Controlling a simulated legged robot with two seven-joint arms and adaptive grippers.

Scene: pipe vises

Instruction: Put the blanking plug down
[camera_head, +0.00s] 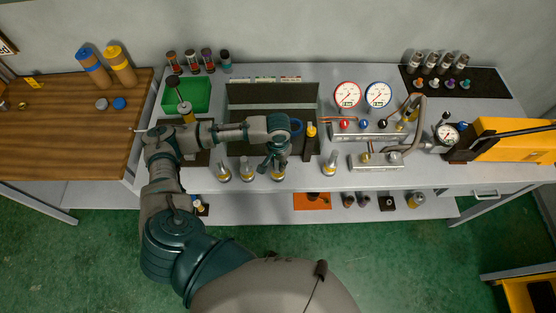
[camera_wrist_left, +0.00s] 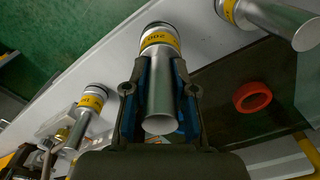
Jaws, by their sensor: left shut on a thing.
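My left gripper (camera_head: 274,160) is over the front strip of the grey bench. In the left wrist view its two fingers (camera_wrist_left: 160,100) are shut on a silver flared plug (camera_wrist_left: 160,98) with a yellow numbered band, which I take as the blanking plug. In the head view the plug (camera_head: 278,174) shows below the fingers, banded end down, near the bench's front edge. I cannot tell whether it touches the bench. Similar banded pieces stand to its left (camera_head: 247,173) and right (camera_head: 330,166). My right gripper is not in view.
Behind the gripper is a dark recessed tray (camera_head: 240,98). A red ring (camera_wrist_left: 252,97) lies on a dark surface in the wrist view. A green bin (camera_head: 188,95) is at left, and a gauge manifold (camera_head: 375,130) at right. The front edge is close, with a lower shelf (camera_head: 260,207) beneath.

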